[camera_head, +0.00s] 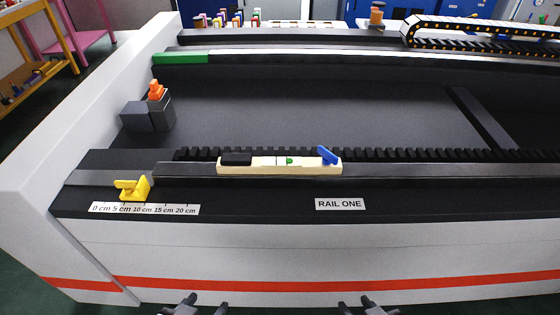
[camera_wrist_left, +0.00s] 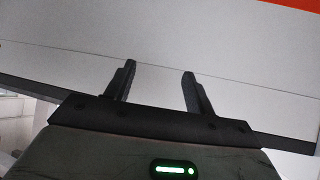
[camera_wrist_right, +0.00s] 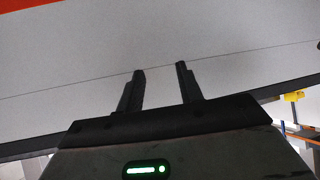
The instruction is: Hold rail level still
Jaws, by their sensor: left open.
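The rail level (camera_head: 262,168) is a long cream bar with a black block on its left part, a green vial in the middle and a blue lever (camera_head: 327,155) at its right end. It lies along the dark rail (camera_head: 400,170) behind the "RAIL ONE" label. My left gripper (camera_head: 206,303) is at the bottom edge of the head view, open and empty, well in front of the level. My right gripper (camera_head: 357,303) is at the bottom edge too, open and empty. In the left wrist view (camera_wrist_left: 160,72) and right wrist view (camera_wrist_right: 160,69), the fingers stand apart before the white front panel.
A yellow stop (camera_head: 132,188) sits at the rail's left end, above a centimetre scale (camera_head: 144,209). Grey blocks with an orange piece (camera_head: 156,91) stand behind it. The white front panel (camera_head: 300,245) with a red stripe lies between my grippers and the rail.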

